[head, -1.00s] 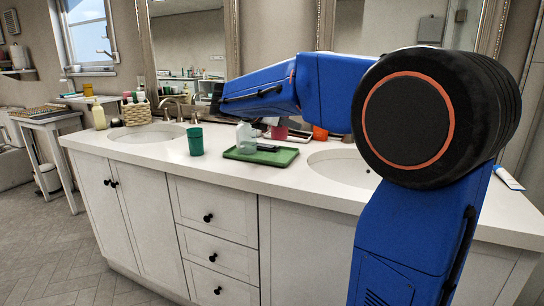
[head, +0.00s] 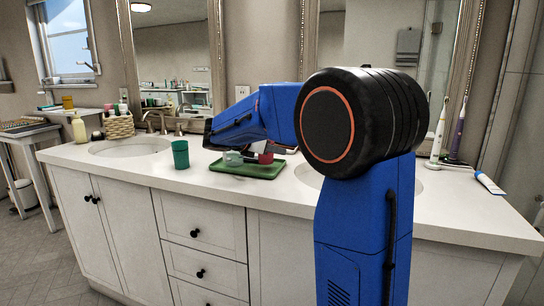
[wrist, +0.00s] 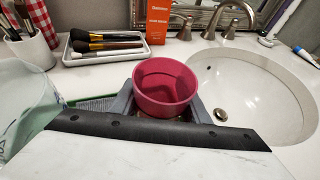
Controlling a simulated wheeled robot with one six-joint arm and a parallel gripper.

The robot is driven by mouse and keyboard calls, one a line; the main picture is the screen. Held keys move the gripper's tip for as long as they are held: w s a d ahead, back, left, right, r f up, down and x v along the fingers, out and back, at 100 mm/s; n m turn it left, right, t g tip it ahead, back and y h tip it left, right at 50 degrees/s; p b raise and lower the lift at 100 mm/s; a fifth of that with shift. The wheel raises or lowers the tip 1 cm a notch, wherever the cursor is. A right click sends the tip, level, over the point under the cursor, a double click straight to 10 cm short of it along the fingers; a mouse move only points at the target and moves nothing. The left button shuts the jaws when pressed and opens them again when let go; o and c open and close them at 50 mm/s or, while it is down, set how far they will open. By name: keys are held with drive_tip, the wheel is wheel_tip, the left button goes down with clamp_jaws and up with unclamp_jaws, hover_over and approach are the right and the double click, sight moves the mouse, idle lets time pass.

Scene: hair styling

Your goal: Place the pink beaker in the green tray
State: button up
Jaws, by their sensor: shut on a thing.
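The pink beaker (wrist: 165,88) is upright between the two grey fingers of my gripper (wrist: 162,110), which is shut on it. The beaker also shows in the head view (head: 266,158), partly hidden, at the right far part of the green tray (head: 245,173). I cannot tell whether it touches the tray. In the wrist view a strip of green (wrist: 95,103) shows left of the beaker. The black bar of my gripper hides what is below. In the head view my arm hides most of the gripper.
A translucent container (wrist: 22,105) is close on the left. A white brush tray (wrist: 105,45) and an orange box (wrist: 158,22) stand behind, with a sink (wrist: 255,85) at right. A green cup (head: 181,154) stands left of the tray.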

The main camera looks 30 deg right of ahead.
drive_tip(key=shift+f, duration=1)
drive_tip(key=shift+f, duration=0.15)
drive_tip(key=o, duration=1.1)
drive_tip(key=shift+a+r, duration=0.25)
drive_tip(key=shift+a, duration=0.05)
drive_tip(key=v, duration=1.1)
drive_tip(key=shift+s+a, duration=0.2)
